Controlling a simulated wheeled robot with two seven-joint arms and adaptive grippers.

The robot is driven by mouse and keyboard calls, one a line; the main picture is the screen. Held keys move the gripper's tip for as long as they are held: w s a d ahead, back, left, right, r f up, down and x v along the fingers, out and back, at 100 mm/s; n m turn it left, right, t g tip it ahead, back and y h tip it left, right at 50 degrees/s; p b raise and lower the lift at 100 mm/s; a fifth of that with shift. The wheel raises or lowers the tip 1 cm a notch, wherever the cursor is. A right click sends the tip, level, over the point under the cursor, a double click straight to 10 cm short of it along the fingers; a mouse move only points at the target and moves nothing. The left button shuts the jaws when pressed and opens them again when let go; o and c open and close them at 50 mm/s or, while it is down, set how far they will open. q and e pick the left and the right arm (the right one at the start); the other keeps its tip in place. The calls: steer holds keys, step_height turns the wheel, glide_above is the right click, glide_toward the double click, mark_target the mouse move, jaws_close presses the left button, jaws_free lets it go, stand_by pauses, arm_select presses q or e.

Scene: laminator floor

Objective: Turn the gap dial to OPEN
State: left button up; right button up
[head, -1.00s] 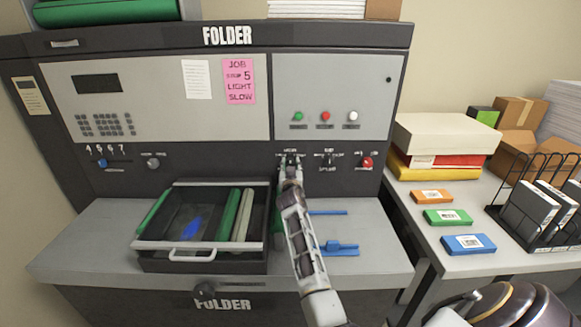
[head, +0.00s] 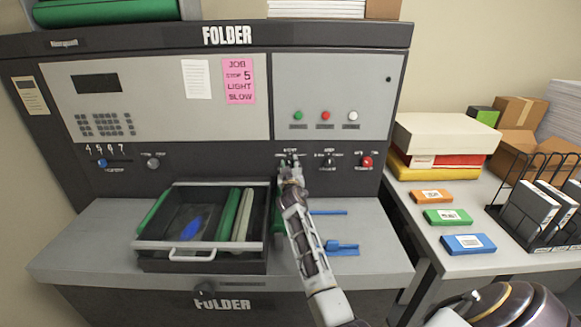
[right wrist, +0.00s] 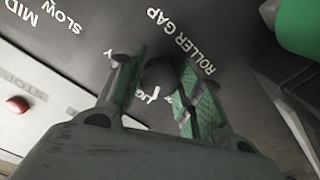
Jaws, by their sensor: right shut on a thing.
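The gap dial (right wrist: 158,74) is a dark round knob on the black front panel of the machine marked FOLDER. In the right wrist view, the words ROLLER GAP stand beside it, upside down. My right gripper (right wrist: 162,62) is shut on the dial, with a finger on each side. In the head view, my right gripper (head: 290,167) covers the dial at the panel. My left gripper is not in view.
A second dial (head: 328,161) and a red button (head: 366,162) sit to the right on the panel. An open black drawer (head: 258,262) with green and pale rollers juts out at left. A side table (head: 500,262) holds boxes at right.

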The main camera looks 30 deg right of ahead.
steer(key=n+p, duration=0.1)
steer(key=n, duration=0.5)
steer(key=shift+r+n, duration=0.15)
steer(key=shift+n, duration=0.25)
steer(key=o, duration=1)
steer(key=shift+s, duration=0.1)
steer(key=shift+v, duration=5.95)
